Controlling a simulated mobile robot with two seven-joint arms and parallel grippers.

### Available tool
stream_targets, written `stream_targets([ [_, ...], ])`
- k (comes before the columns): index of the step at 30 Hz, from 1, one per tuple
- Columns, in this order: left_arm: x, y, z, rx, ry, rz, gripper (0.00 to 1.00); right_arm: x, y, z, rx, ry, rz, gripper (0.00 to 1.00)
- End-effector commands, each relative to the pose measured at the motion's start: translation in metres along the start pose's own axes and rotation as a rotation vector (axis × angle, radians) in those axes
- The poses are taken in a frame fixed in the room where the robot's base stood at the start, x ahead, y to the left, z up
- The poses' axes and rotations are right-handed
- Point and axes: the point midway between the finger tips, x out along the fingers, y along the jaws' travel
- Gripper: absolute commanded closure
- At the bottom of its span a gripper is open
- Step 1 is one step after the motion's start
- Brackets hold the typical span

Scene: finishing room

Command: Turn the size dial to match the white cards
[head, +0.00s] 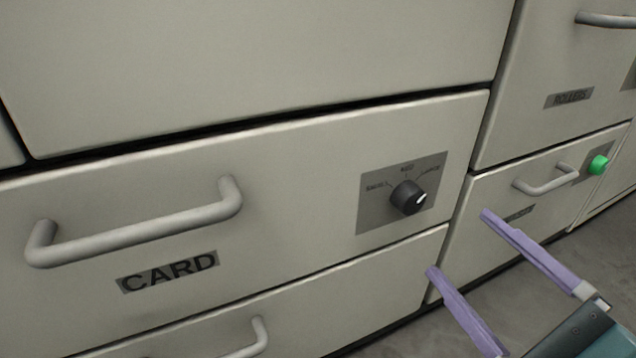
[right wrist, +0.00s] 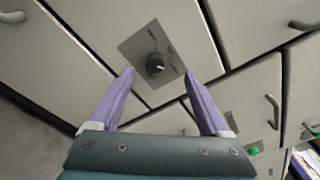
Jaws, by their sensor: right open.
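The size dial (head: 408,197) is a dark round knob with a white pointer mark, on a grey plate (head: 372,214) on the CARD drawer front. Labels reading small, med and large arc above it. The dial also shows in the right wrist view (right wrist: 155,63), just beyond the fingertips. My right gripper (head: 458,242) has two purple fingers spread apart with nothing between them, below and right of the dial and apart from it. I cannot identify the white cards in either view. My left gripper is out of view.
The CARD drawer (head: 300,215) has a grey bar handle (head: 140,232) left of the dial. Another drawer lies below it. A rollers drawer (head: 530,70) and a drawer with a green button (head: 598,165) are at the right. Grey floor (head: 520,290) is open below.

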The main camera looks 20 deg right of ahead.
Motion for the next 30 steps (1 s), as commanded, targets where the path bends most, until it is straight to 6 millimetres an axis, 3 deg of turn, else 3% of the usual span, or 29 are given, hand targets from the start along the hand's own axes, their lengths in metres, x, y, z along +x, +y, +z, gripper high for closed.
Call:
stream_targets([
  [1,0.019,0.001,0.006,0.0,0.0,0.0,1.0,-0.001,0.013,-0.016,0.016,0.008,-0.015,0.2],
  [5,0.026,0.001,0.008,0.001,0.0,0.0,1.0,-0.001,0.014,-0.026,0.045,0.023,-0.04,0.2],
  [11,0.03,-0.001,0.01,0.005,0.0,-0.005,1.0,0.019,0.011,-0.026,0.049,0.023,-0.048,0.2],
  [21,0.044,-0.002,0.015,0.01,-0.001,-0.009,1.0,0.081,0.008,-0.028,0.048,0.023,-0.047,0.2],
  [30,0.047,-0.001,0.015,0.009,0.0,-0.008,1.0,0.098,0.007,-0.027,0.047,0.024,-0.043,0.2],
])
